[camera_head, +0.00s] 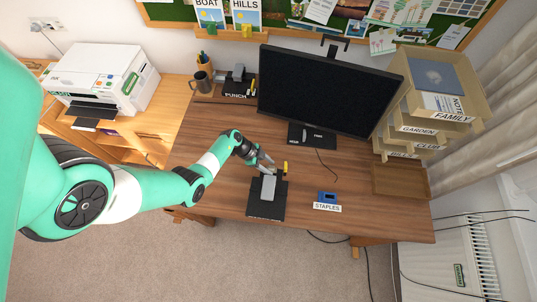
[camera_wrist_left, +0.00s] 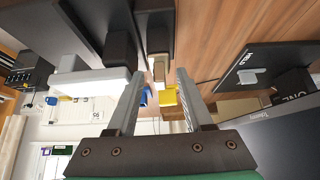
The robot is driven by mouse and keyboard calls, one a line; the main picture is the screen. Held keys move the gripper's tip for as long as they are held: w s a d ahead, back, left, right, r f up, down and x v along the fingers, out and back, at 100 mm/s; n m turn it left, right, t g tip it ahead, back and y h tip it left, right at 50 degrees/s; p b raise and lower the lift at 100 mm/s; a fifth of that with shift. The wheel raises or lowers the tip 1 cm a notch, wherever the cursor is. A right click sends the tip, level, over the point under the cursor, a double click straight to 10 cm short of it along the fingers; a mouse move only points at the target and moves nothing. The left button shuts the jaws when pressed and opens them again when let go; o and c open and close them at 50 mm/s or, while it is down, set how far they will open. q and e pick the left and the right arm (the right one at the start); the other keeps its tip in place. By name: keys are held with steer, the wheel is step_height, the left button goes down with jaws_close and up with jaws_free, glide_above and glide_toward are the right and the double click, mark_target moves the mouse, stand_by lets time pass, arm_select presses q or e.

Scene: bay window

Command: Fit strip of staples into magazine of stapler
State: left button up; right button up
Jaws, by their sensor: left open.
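The grey stapler (camera_head: 268,187) lies on a black mat (camera_head: 265,210) on the desk. My left gripper (camera_head: 265,162) is low over the desk at the stapler's far end. In the left wrist view its two fingers (camera_wrist_left: 160,73) are spread apart. A small tan block (camera_wrist_left: 159,67) and a yellow piece (camera_wrist_left: 169,97) show between or beyond the fingers; I cannot tell if they touch. The yellow piece also shows in the head view (camera_head: 285,167), right of the gripper. A blue box (camera_head: 327,197) stands behind a STAPLES label (camera_head: 327,207). I cannot make out a loose staple strip. My right gripper is out of view.
A monitor (camera_head: 328,89) stands at the back of the desk. An empty wooden tray (camera_head: 401,180) is at the right. The desk between the stapler and the STAPLES label is clear.

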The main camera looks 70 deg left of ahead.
arm_select(q)
steer(key=p+v, duration=0.5)
steer(key=v, duration=0.6)
steer(key=shift+s+r+p, duration=0.15)
steer(key=shift+r+p, duration=0.05)
steer(key=shift+p, duration=0.1)
stand_by(0.4)
